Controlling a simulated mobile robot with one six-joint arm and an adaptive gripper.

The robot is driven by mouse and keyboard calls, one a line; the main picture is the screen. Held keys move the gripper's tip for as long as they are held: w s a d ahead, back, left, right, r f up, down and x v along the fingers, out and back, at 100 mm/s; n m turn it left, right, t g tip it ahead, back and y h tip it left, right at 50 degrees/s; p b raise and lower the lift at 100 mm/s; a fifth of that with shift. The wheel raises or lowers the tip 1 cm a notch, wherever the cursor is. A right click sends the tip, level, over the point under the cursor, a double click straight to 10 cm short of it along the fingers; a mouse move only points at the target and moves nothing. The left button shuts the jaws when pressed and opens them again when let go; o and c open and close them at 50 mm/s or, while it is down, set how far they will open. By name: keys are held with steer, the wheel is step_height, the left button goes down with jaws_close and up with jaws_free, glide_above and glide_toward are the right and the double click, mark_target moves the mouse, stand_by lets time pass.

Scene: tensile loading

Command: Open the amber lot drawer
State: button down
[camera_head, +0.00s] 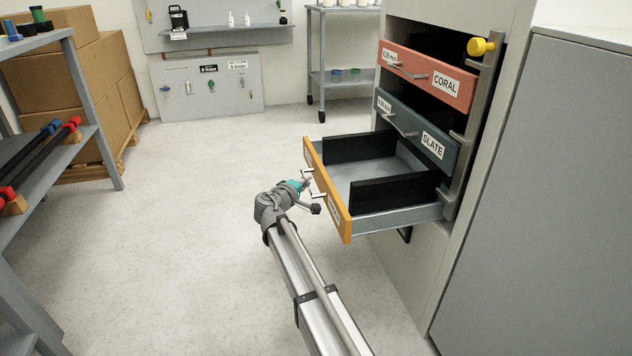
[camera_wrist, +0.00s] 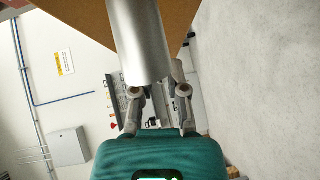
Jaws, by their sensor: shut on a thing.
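The amber drawer (camera_head: 326,190) is the lowest drawer of the cabinet at right in the head view. It stands well out from the cabinet, with its grey inside and black dividers showing; the parts of the inside that I can see look empty. My gripper (camera_head: 309,188) is at its front, shut on the drawer's handle (camera_head: 318,196). In the wrist view, my gripper's two fingers (camera_wrist: 158,92) are on either side of the silver handle bar (camera_wrist: 138,45), and the amber front (camera_wrist: 85,16) shows behind it. The exact finger contact is partly hidden.
A yellow knob (camera_head: 481,47) sits at the cabinet's upper right. A shelf with bars (camera_head: 45,160) stands at left. The floor (camera_head: 190,220) between is clear.

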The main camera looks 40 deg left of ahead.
steer(key=c, duration=0.6)
jaws_free()
steer(key=shift+c, duration=0.2)
steer(key=shift+s, duration=0.15)
